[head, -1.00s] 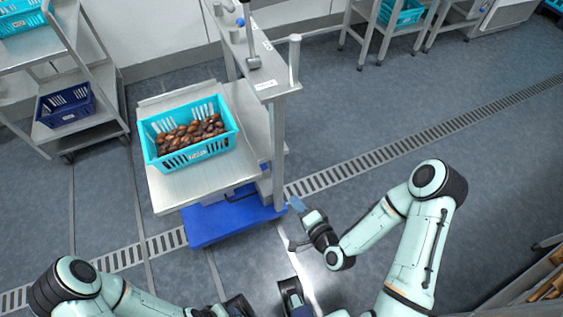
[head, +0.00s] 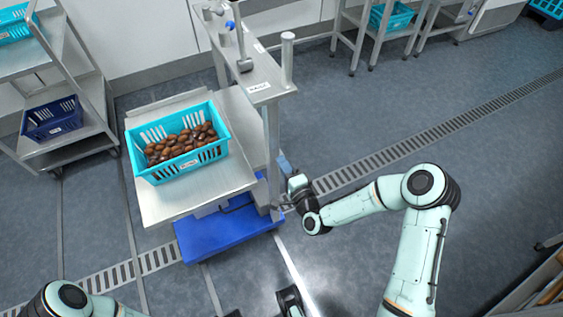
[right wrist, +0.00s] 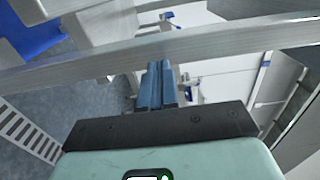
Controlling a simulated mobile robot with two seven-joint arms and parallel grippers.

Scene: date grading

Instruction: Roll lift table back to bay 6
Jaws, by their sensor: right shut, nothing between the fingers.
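The lift table has a steel platform (head: 200,195), a blue base (head: 228,232) and a steel upright frame with a labelled top (head: 262,88). A turquoise crate (head: 183,172) of brown dates sits on its platform. My right gripper (head: 284,164) is beside the frame's near post, with its blue fingers shut and empty. In the right wrist view the fingers (right wrist: 157,84) point at a steel bar (right wrist: 150,50) crossing in front of them; I cannot tell whether they touch it. My left gripper is at the bottom edge, mostly cut off. No bay 6 marking is legible.
A steel rack (head: 85,135) with a dark blue crate (head: 52,118) stands at the left. Steel tables (head: 388,30) stand along the back, one with a turquoise crate (head: 392,16). A floor drain grating (head: 430,133) runs diagonally. The floor on the right is largely clear.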

